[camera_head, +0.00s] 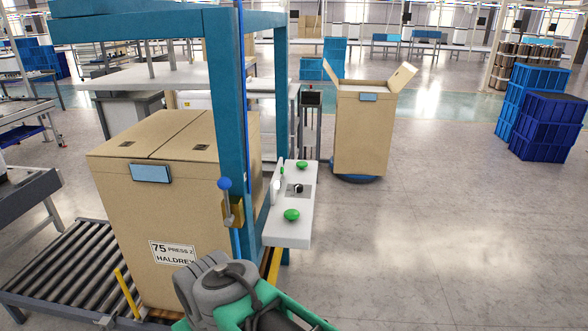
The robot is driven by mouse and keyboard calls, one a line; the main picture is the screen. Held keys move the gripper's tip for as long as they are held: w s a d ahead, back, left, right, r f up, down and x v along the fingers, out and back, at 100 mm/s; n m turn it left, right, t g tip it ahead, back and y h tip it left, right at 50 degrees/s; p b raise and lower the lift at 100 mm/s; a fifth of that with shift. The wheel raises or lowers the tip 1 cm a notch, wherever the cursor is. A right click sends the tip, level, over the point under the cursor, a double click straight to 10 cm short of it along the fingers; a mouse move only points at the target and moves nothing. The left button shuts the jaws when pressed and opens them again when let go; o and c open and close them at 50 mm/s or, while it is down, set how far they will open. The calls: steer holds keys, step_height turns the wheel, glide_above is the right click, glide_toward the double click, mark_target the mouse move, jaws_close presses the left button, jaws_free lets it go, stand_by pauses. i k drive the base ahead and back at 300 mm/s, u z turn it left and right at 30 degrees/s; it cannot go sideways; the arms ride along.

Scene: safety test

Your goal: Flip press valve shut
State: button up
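The press valve (233,211) is a yellow-brass body mounted on the front post of the blue press frame (231,110). Its lever (226,190) has a blue ball on top and points roughly upward. A yellow rail runs below it, behind my arm. A large closed cardboard box (135,210) labelled "75 PRESS" and "HALDREX" stands in the press, just left of the valve. My grey and green arm is at the bottom centre, below the valve and apart from it. No gripper fingers show.
A white control panel (290,232) with green buttons sticks out right of the post. A roller conveyor (68,270) lies at the lower left. An open cardboard box (362,130) stands behind. Blue crates (545,125) are stacked at the right. The floor at right is clear.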

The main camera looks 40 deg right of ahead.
mark_target(224, 183)
steer(key=z, duration=0.1)
steer(key=k, duration=0.65)
steer(key=u, duration=1.3)
steer(key=i, duration=1.3)
steer(key=z, duration=0.75)
steer(key=i, duration=0.35)
steer(key=z, duration=0.45)
